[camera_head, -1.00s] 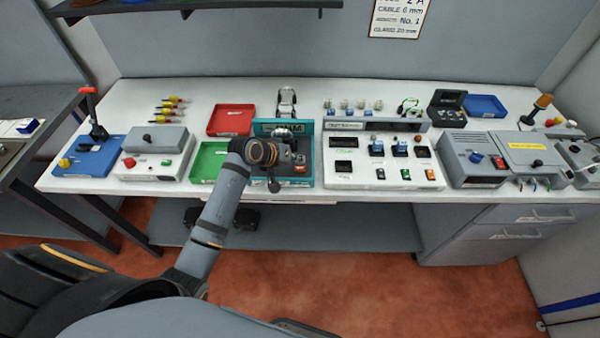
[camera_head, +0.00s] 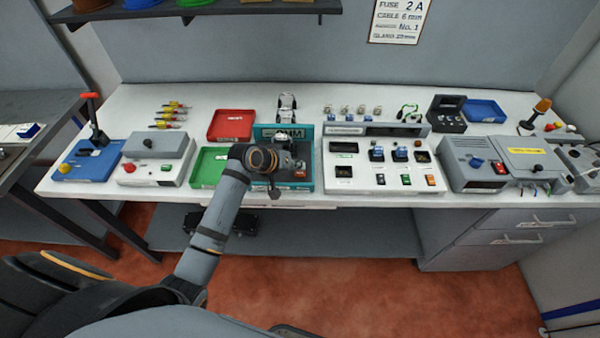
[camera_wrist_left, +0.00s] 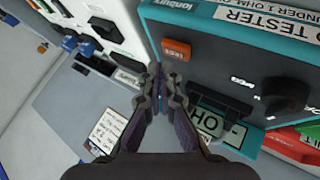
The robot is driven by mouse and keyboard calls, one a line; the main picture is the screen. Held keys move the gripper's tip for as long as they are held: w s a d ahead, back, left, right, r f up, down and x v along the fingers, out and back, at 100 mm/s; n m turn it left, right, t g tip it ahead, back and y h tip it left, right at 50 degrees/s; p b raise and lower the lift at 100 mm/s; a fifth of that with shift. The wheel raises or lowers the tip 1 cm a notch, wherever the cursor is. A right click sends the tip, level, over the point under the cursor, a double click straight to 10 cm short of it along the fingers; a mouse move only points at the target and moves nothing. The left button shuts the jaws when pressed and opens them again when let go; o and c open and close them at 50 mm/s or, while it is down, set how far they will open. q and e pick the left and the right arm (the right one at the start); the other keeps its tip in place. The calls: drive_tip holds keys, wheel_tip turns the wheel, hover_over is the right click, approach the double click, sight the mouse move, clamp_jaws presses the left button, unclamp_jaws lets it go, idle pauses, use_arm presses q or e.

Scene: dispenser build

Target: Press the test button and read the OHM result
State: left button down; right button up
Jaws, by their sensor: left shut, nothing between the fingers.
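The teal-rimmed tester (camera_head: 317,158) stands at the middle of the bench, with an OHM sign at its back. In the left wrist view its dark panel (camera_wrist_left: 225,60) carries an orange test button (camera_wrist_left: 176,49), a black knob (camera_wrist_left: 287,97) and a partly covered OHM label (camera_wrist_left: 207,122). The button also shows in the head view (camera_head: 300,174). My left gripper (camera_wrist_left: 164,78) is shut and empty, its fingertips close beside the button; I cannot tell whether they touch it. My left wrist hides part of the tester in the head view. No result reading is legible. My right gripper is out of view.
A green tray (camera_head: 207,167) lies left of the tester and a red tray (camera_head: 231,124) behind it. A white switch panel (camera_head: 380,184) stands close on the right. A grey-lidded box (camera_head: 158,146) and a blue lever base (camera_head: 88,163) stand farther left.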

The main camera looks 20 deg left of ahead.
sight(298, 174)
use_arm(q)
drive_tip(key=shift+f, duration=0.1)
idle(0.4)
drive_tip(key=shift+f, duration=0.3)
drive_tip(key=shift+f, duration=0.45)
idle(0.5)
drive_tip(key=shift+r, duration=0.1)
drive_tip(key=shift+r+p, duration=0.8)
drive_tip(key=shift+p, duration=0.25)
drive_tip(key=shift+r, duration=0.1)
wheel_tip(298, 174, up, 5)
drive_tip(key=p, duration=0.5)
drive_tip(key=shift+p, duration=0.3)
